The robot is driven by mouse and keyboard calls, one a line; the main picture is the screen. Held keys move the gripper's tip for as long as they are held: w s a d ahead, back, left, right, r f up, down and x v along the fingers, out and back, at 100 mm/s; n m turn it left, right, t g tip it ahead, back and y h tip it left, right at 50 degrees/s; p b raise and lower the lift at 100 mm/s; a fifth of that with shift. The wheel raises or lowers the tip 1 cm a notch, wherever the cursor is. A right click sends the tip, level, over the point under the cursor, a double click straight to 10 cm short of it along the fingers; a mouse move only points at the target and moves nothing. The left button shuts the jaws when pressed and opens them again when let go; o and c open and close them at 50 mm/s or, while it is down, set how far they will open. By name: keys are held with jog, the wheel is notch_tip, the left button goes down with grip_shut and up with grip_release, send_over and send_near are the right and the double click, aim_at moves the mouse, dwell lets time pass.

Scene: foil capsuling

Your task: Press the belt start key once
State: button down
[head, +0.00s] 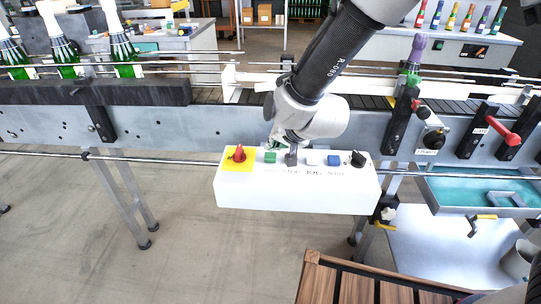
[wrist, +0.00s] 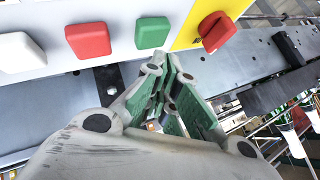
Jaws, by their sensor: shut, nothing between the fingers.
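The white control box (head: 298,193) hangs in front of the conveyor. Its green key (head: 270,157), the likely belt start key, sits right of the yellow plate; the wrist view shows it as a green square (wrist: 152,32). My gripper (head: 279,142) is at the box's top, close to the green key. In the wrist view my gripper (wrist: 164,68) is shut and empty, its tips just below the green key. I cannot tell whether they touch it. A red key (wrist: 88,40) lies beside the green one; my gripper largely hides it in the head view.
The box also carries a red rotary knob (head: 239,153) on yellow, a white key (head: 314,158), a blue key (head: 334,160) and a black knob (head: 358,158). The conveyor rail (head: 180,128) runs behind. Green bottles (head: 124,55) stand on the left. Floor before the box is clear.

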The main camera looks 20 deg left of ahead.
jog(key=shift+f, duration=0.1)
dwell(0.7)
jog(key=shift+f, duration=0.35)
